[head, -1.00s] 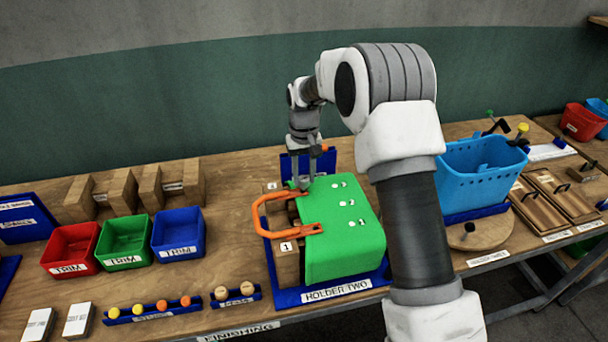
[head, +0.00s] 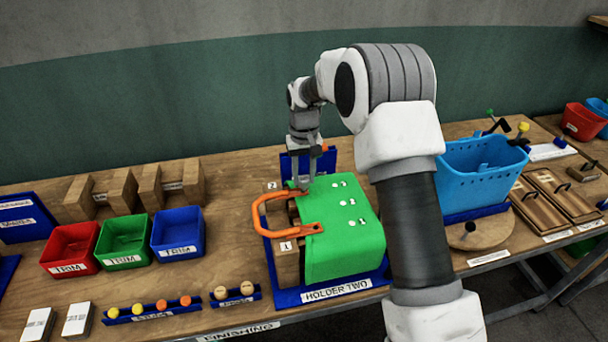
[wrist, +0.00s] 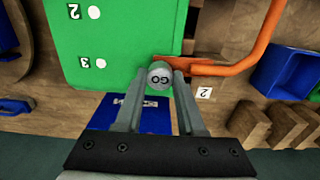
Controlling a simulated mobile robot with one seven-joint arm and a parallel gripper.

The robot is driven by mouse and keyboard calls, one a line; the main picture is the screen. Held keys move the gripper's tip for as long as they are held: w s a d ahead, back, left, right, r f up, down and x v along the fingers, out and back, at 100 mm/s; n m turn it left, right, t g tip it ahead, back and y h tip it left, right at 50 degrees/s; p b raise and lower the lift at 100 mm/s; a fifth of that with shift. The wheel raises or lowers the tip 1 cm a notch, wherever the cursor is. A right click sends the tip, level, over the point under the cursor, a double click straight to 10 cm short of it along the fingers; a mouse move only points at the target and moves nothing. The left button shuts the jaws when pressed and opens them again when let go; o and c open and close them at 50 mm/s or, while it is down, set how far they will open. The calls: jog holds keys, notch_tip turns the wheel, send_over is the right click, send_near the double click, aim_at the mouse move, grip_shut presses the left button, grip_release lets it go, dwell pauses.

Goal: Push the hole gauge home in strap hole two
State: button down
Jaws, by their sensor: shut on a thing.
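A green box (head: 342,236) lies on its side in the blue tray labelled HOLDER TWO (head: 338,288). An orange strap handle (head: 265,222) is fitted at its left side, its ends marked 1 and 2 by labels on wooden blocks. My gripper (head: 306,181) points down at the far end of the handle, by label 2. In the wrist view my gripper (wrist: 160,78) is shut on the grey round hole gauge (wrist: 160,75) marked GO. The gauge is at the end of the orange strap (wrist: 215,69), against the green box edge. Its lower part and the hole are hidden.
Red (head: 70,249), green (head: 124,242) and blue (head: 179,234) TRIM bins stand left of the holder. A blue basket (head: 480,172) stands to the right. A small blue rack with an orange-topped item (head: 325,148) stands just behind my gripper.

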aim_at(304, 179)
jog(key=shift+f+b, duration=0.6)
jog(key=shift+f, duration=0.45)
jog(key=shift+c, duration=2.2)
grip_release()
jog(key=shift+r, duration=0.1)
notch_tip(304, 179, up, 18)
jog(key=shift+f+b, duration=0.25)
jog(key=shift+b, duration=0.05)
